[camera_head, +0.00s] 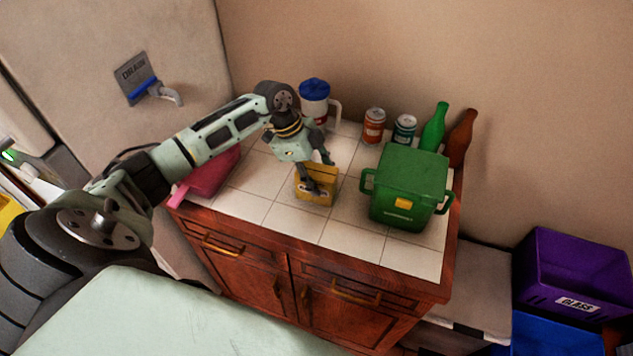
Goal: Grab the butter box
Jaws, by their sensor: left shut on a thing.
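The butter box (318,194) is a small yellow box on the white tiled counter, near the middle of the picture. My left arm reaches in from the left, and my left gripper (316,174) points down at the box. Its fingers are shut on the box, one at the near side and one toward the upper right. The fingers hide part of the box's top and front. The box appears to be at counter level; I cannot tell whether it touches the tiles. My right gripper is not in view.
A green lidded bin (410,185) stands right of the box. Behind are a blue-lidded pitcher (314,100), two cans (374,126), a green bottle (434,128) and a brown bottle (460,138). A pink object (207,178) lies left. Free tiles (290,222) lie in front.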

